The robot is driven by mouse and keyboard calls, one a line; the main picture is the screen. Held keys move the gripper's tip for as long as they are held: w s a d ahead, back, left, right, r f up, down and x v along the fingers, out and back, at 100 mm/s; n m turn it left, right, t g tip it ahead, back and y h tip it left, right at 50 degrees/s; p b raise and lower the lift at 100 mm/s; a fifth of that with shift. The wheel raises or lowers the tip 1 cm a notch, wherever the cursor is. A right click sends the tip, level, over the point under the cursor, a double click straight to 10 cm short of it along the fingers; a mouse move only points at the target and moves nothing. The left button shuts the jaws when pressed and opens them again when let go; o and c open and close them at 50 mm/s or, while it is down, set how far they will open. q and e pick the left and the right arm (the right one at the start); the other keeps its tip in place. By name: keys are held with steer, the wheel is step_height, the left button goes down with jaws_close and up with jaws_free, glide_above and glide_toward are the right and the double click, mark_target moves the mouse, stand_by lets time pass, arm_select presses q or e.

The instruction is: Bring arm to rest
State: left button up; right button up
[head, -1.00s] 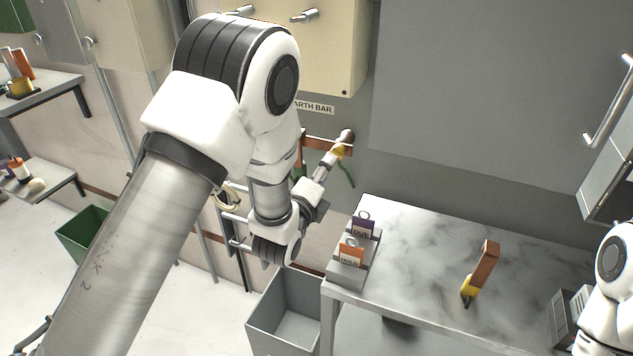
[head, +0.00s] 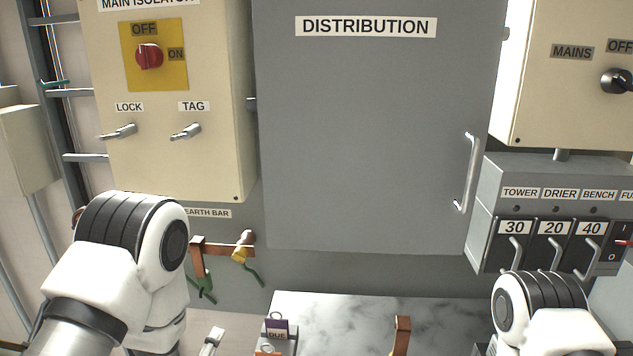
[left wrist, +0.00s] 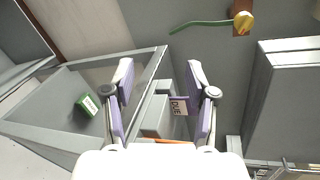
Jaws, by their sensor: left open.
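My left arm (head: 130,245) comes in from the left in the head view, bent at the elbow. A small part of my left gripper (head: 212,341) shows at the bottom edge. In the left wrist view my left gripper (left wrist: 160,75) has its two fingers spread with nothing between them. It is apart from the earth bar (head: 215,247) and the yellow clamp (head: 240,254), which sits at the bar's right end. The clamp also shows at the top of the left wrist view (left wrist: 243,21). My right arm (head: 545,312) shows at lower right; its gripper is out of view.
A marble-topped bench (head: 340,308) is below, with a purple tag (head: 277,328) and a brown-handled tool (head: 401,336). A grey bin (left wrist: 45,108) holds a green object (left wrist: 87,105). The distribution panel (head: 370,140), isolator box (head: 215,70) and breaker box (head: 540,190) line the wall.

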arm_select(q)
steer(key=s+a+f+n+g, duration=0.2)
steer(key=s+f+n+g, duration=0.35)
steer(key=s+f, duration=0.55)
steer(key=s+f+n+g, duration=0.5)
steer(key=s+n, duration=0.3)
steer(key=s, duration=0.1)
steer(key=s+f+n+g, duration=0.5)
steer(key=s+n, duration=0.3)
steer(key=s, duration=0.1)
steer(key=shift+f+p, duration=0.15)
steer(key=shift+p, duration=0.2)
